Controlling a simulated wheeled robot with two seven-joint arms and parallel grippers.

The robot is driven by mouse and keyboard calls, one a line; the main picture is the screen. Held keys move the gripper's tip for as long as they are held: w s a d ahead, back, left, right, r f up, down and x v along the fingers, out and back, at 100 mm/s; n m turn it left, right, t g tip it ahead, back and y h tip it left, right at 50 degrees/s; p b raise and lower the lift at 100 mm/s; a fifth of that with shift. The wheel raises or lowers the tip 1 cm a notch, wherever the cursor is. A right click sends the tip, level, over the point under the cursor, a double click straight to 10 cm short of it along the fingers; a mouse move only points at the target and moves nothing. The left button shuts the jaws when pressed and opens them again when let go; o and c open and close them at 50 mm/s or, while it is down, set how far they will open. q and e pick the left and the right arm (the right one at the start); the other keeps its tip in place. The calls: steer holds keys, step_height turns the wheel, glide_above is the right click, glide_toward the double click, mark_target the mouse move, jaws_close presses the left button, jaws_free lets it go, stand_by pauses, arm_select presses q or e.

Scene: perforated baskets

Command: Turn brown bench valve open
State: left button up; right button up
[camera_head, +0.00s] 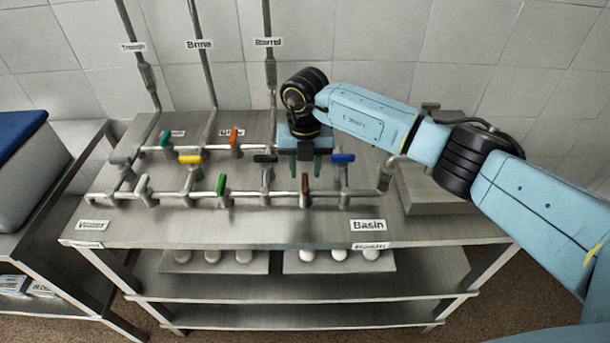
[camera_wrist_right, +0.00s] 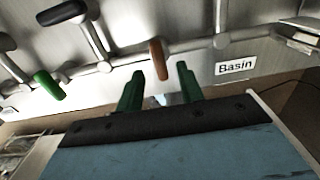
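The brown valve handle (camera_head: 305,187) sits on the front pipe of the bench, just below my right gripper in the head view. In the right wrist view the brown handle (camera_wrist_right: 157,60) lies beyond the fingertips and looks crosswise to its pipe. My right gripper (camera_head: 304,168) points down over the bench. Its two green fingers stand apart with a clear gap; they also show in the right wrist view (camera_wrist_right: 159,76). Nothing is between them, and I cannot tell whether they touch the handle. My left gripper is out of view.
Neighbouring handles crowd the pipes: green (camera_head: 221,184), black (camera_head: 265,158), blue (camera_head: 343,158), yellow (camera_head: 190,159) and orange (camera_head: 234,137). A Basin label (camera_head: 368,225) is on the bench's front edge. Upright pipes (camera_head: 270,70) rise behind. A blue-lidded box (camera_head: 18,135) stands at left.

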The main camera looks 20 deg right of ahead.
mark_target(305, 181)
steer(key=shift+f, duration=1.7)
jaws_close()
